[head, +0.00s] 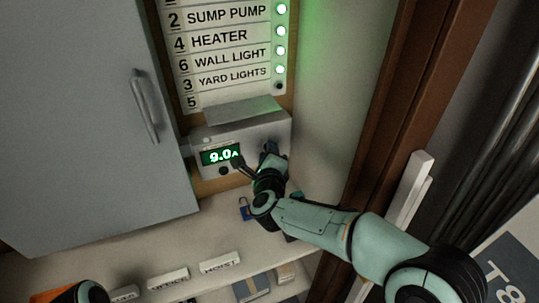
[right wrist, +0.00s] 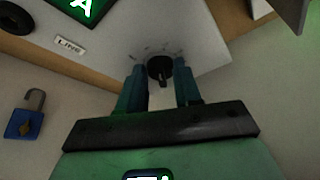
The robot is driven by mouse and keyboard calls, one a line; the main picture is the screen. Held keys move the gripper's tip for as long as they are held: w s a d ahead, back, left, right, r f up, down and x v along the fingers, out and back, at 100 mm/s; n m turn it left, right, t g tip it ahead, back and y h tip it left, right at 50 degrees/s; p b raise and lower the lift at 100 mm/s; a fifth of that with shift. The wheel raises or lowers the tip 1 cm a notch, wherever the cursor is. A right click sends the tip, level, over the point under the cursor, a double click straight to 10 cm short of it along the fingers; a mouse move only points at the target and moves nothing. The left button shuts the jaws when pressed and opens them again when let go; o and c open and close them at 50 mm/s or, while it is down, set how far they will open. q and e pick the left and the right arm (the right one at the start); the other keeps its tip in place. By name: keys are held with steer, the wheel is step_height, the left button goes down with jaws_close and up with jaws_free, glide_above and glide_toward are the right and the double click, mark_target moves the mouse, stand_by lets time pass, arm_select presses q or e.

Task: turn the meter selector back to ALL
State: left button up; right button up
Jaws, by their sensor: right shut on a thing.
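The grey meter box (head: 268,128) is on the wall under the label panel, with a lit green display (head: 221,155) reading about 9.0 A. Its selector is a black knob (right wrist: 160,70) on the box face, with tick marks above it in the right wrist view. My right gripper (right wrist: 158,78) is shut on the selector, one finger on each side. In the head view the right gripper (head: 262,163) reaches the box's lower right and hides the selector. The tick lettering is too small to read. My left gripper is out of view.
A label panel (head: 228,52) with several lit green lamps hangs above the meter. A grey cabinet door (head: 90,130) stands at left. A blue padlock (right wrist: 24,122) is near the gripper. Below is a shelf with labels such as HOIST (head: 220,262). A brown post (head: 395,110) is at right.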

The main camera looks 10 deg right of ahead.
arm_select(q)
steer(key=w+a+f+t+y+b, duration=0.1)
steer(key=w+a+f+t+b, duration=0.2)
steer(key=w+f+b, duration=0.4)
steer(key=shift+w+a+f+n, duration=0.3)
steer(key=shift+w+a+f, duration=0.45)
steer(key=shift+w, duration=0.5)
arm_select(e)
steer(key=shift+f+n+t+h, duration=0.25)
steer(key=shift+n+t, duration=0.5)
steer(key=shift+n, duration=1.1)
steer(key=shift+f+n+t, duration=0.35)
steer(key=shift+n+t, duration=0.35)
steer(key=shift+n, duration=1.2)
steer(key=shift+f+n+t+h, duration=0.25)
steer(key=shift+n+t, duration=0.5)
steer(key=shift+n, duration=1.1)
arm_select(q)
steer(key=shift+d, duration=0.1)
arm_select(e)
steer(key=shift+y, duration=0.3)
steer(key=o, duration=1)
